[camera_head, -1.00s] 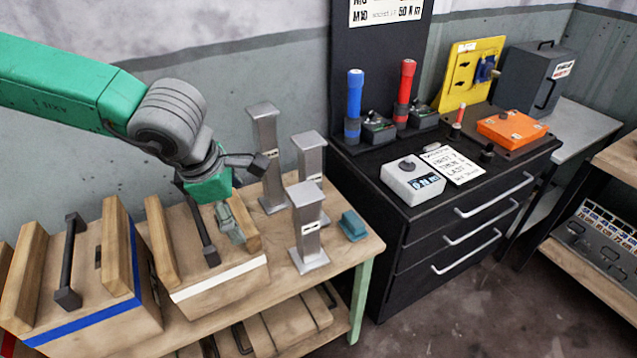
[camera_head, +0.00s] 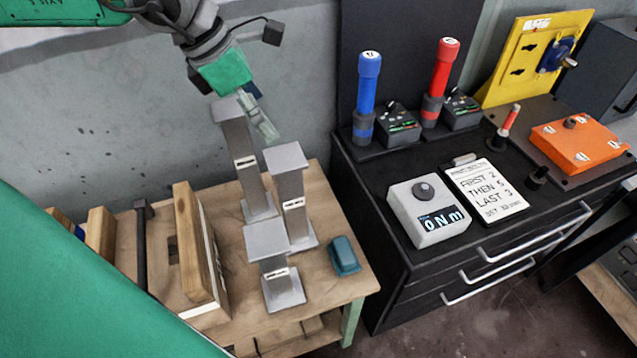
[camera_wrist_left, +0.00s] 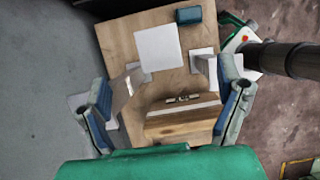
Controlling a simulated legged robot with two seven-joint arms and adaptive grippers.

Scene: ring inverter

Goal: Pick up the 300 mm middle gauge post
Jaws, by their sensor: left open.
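Three grey square posts with flat top plates stand upright on the wooden table. The tall post (camera_head: 241,160) is at the back, the middle-height post (camera_head: 293,200) is right of it, and the short post (camera_head: 275,270) is in front. My left gripper (camera_head: 259,118) is open and empty, high beside the tall post's top and above the middle post. In the left wrist view the open fingers (camera_wrist_left: 168,105) point down at the table. A pale square post top (camera_wrist_left: 158,48) lies above the gap between them; which post it is, I cannot tell for certain.
A teal block (camera_head: 344,256) lies at the table's right. A black drawer cabinet (camera_head: 400,245) stands further right, bearing a grey torque display (camera_head: 428,212). The back wall is close behind the tall post.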

